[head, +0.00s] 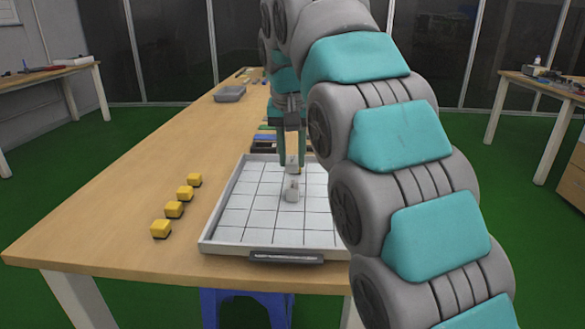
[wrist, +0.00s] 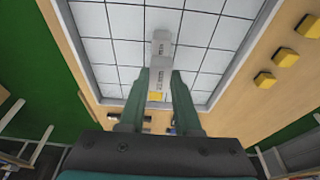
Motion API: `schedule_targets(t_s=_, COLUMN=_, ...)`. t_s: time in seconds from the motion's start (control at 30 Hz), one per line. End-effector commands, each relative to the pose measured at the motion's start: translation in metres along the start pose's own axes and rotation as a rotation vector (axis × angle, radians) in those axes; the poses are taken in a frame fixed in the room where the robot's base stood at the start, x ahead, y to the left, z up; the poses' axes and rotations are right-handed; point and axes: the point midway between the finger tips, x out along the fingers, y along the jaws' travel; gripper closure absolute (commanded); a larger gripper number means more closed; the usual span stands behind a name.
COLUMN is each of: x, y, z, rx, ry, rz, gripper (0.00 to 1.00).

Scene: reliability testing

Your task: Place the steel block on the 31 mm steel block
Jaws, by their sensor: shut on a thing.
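A small steel block (head: 291,160), with printing on its face, is between the fingertips of my gripper (head: 291,164). My gripper is shut on it and points down over the tray. It also shows between the green fingers in the wrist view (wrist: 156,82). A second steel block (head: 292,190) stands on the white gridded tray (head: 232,217), just below the held block in the head view. In the wrist view this block (wrist: 161,44) appears just past the held one. Whether the two touch is unclear, and the printed sizes are too small to read surely.
Several yellow blocks (head: 174,209) stand in a row on the wooden table (head: 130,190), left of the tray. A grey bin (head: 230,93) sits farther back. A dark handle or label plate (head: 286,257) is on the tray's front edge. My arm hides the tray's right side.

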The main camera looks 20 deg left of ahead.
Motion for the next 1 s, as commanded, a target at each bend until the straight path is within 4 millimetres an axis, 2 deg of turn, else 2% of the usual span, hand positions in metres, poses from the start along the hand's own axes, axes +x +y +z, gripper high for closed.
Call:
schedule_targets(t_s=0.17, x=0.007, y=0.001, z=0.003, rx=0.001, ry=0.002, rz=-0.001, gripper=1.00)
schedule_targets(t_s=0.43, x=0.030, y=0.001, z=0.009, rx=0.001, ry=-0.002, rz=0.001, gripper=1.00)
schedule_targets(t_s=0.83, x=0.035, y=0.001, z=0.010, rx=0.001, ry=0.002, rz=0.000, gripper=1.00)
schedule_targets(t_s=0.87, x=0.035, y=0.001, z=0.010, rx=0.001, ry=0.002, rz=-0.001, gripper=0.67)
schedule_targets(t_s=1.0, x=0.034, y=0.001, z=0.010, rx=0.001, ry=0.002, rz=-0.001, gripper=0.51)
